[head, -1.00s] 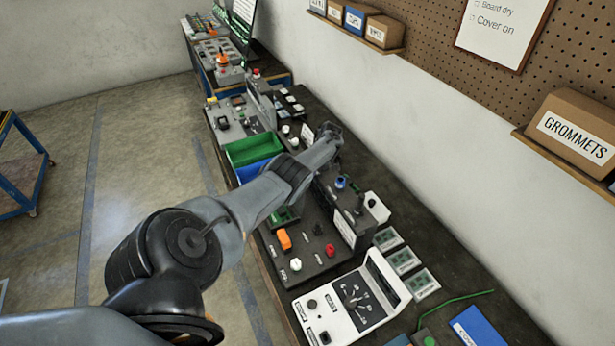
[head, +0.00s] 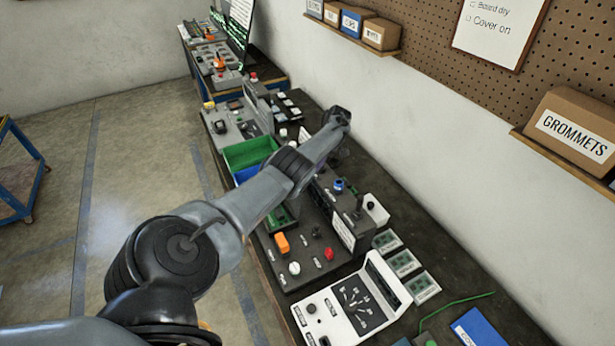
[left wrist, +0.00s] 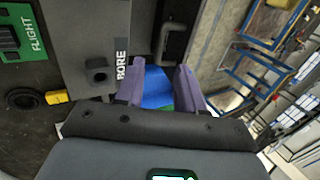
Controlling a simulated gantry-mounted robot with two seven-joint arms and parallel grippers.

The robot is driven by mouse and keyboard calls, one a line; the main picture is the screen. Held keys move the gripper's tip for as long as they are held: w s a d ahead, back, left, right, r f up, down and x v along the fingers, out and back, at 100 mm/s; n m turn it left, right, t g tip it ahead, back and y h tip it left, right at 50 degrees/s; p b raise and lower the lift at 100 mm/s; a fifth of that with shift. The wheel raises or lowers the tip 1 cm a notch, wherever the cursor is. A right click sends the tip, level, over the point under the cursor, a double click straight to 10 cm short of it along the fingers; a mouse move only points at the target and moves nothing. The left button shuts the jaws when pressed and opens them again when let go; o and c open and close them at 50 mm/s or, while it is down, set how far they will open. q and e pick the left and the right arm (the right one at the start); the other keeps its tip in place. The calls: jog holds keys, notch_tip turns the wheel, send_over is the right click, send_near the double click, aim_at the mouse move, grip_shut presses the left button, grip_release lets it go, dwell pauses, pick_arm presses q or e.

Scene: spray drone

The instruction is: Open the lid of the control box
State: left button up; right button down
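My left arm (head: 250,195) crosses the head view from the lower left, its wrist end over the bench; its gripper cannot be made out there. In the left wrist view my left gripper (left wrist: 158,88) has two purple fingers apart, with a blue surface behind the gap and nothing visibly held. A grey panel (left wrist: 85,50) lettered "BORE" is beside the fingers, with a dark handle-like bracket (left wrist: 175,45) near their tips. I cannot tell which unit is the control box. A dark box (head: 290,255) with coloured knobs stands below the arm. My right gripper is not in view.
Green (head: 247,152) and blue (head: 246,173) bins lie left of the forearm. A white meter (head: 350,302) and several small boards (head: 403,263) are in front. A pegboard wall with a shelf box (head: 575,135) bounds the right. Open floor (head: 120,150) is at left.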

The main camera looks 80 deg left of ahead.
pick_arm(q)
jog(key=shift+b+v, duration=0.35)
jog(key=shift+v, duration=0.7)
jog(key=shift+w+r, duration=0.2)
jog(key=shift+r, duration=0.3)
